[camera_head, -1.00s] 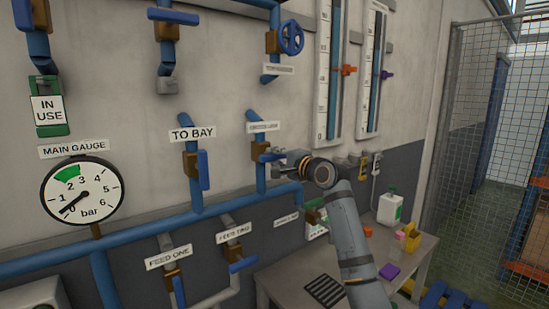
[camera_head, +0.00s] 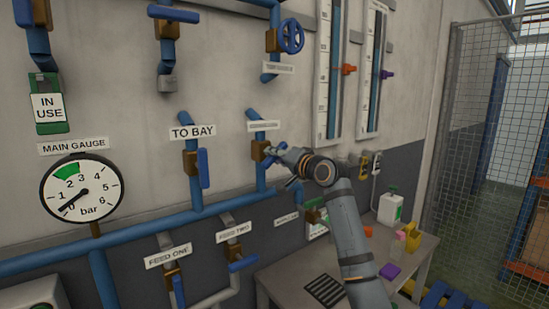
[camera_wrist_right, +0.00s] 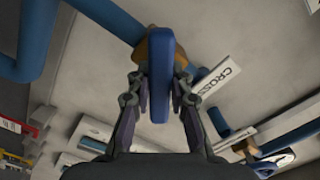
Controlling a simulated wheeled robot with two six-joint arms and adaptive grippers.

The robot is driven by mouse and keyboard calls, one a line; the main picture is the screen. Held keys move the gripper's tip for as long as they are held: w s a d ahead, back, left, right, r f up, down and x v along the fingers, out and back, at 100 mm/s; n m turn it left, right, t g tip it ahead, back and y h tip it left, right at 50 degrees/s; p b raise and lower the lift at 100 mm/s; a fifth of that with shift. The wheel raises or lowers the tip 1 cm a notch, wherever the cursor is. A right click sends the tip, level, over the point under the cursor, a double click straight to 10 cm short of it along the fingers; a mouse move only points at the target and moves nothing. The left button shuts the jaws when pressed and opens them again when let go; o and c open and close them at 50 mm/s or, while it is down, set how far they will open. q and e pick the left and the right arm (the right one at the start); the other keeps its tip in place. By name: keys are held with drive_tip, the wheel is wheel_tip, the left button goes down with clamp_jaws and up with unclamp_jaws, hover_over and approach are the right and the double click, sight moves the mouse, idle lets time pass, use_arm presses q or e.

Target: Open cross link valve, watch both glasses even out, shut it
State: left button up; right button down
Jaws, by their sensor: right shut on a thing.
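The cross link valve has a brass body (camera_head: 258,151) on a blue vertical pipe, under a small label. My right gripper (camera_head: 281,153) is shut on its blue lever. In the right wrist view the blue lever (camera_wrist_right: 160,75) stands between the two fingers of the gripper (camera_wrist_right: 160,108), beside a label reading CROSS. My left gripper is out of view.
The TO BAY valve lever (camera_head: 202,168) is just left of my right gripper. FEED ONE and FEED TWO valves sit below. A table (camera_head: 290,287) with small items is under my right arm. A mesh fence (camera_head: 490,150) stands at the right.

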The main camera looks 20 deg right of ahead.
drive_tip(key=n, duration=0.4)
drive_tip(key=shift+f+n+b, duration=0.1)
drive_tip(key=shift+n+b, duration=0.2)
drive_tip(key=shift+b, duration=0.1)
drive_tip(key=shift+n+b, duration=0.3)
drive_tip(key=shift+n, duration=1.5)
drive_tip(key=c, duration=1.2)
unclamp_jaws()
